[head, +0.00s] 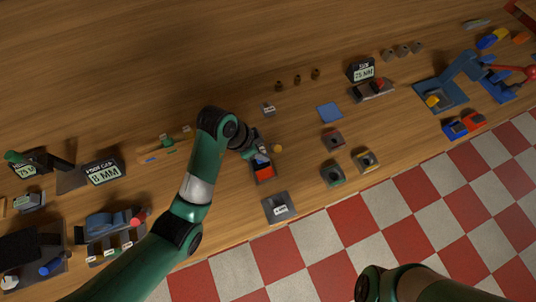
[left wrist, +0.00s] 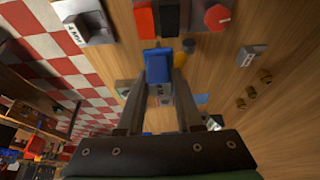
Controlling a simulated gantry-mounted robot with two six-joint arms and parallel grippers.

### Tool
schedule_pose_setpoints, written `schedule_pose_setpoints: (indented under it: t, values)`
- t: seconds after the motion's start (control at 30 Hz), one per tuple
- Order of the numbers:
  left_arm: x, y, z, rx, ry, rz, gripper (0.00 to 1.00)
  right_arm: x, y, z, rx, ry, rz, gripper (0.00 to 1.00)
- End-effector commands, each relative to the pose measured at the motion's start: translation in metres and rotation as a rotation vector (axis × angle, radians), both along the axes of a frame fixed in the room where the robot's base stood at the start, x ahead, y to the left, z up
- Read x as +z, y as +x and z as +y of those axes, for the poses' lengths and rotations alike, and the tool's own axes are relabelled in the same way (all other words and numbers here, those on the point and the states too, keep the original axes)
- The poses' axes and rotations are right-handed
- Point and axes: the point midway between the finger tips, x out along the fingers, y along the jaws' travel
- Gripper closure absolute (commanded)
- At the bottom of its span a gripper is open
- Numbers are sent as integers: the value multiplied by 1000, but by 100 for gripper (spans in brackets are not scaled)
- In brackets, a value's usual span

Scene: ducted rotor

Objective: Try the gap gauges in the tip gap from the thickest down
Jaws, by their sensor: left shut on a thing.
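My left gripper (head: 257,153) is in the middle of the bench, above a small dark unit (head: 257,142) with a red block (head: 265,172). In the left wrist view its fingers (left wrist: 158,82) are shut on a blue block (left wrist: 158,62); a grey part shows just below it. The blue block may be a gauge handle; I cannot tell its thickness. The red block also shows in the left wrist view (left wrist: 144,20), ahead of the fingers. I cannot make out the tip gap clearly. My right gripper is not in view; only my right arm shows at the bottom.
A grey block labelled 4 RPM (head: 280,207) stands near the front edge. A sign reading 8 MM (head: 103,172) stands left. A blue device (head: 110,222) is at lower left. A blue square (head: 329,112) and several small blocks lie right of the gripper.

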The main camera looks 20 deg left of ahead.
Motion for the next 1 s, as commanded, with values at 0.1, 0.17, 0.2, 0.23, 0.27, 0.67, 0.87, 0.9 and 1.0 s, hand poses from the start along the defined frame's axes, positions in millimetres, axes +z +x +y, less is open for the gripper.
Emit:
schedule_pose_setpoints:
  t: [0.1, 0.17, 0.2, 0.23, 0.27, 0.67, 0.87, 0.9, 1.0]
  values:
    - [1, 0, 0, -1, 0, -1, 100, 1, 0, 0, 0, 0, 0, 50]
    - [1, 0, -1, -2, 0, -1, 100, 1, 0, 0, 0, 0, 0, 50]
    - [0, 0, -1, -2, 0, -1, 100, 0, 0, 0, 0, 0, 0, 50]
    - [-1, 0, -1, -2, 0, -1, 100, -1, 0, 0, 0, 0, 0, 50]
    - [-2, 0, -1, -3, 0, -2, 100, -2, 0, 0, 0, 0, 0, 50]
    - [-41, 0, -1, -3, 0, -2, 100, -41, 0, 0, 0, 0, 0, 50]
    - [-60, 0, -1, -3, 0, -2, 100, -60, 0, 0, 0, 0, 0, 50]
    - [-62, 0, -1, -3, 0, -2, 100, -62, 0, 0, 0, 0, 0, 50]
    - [-64, 0, -1, -3, 0, -2, 100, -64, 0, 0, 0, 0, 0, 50]
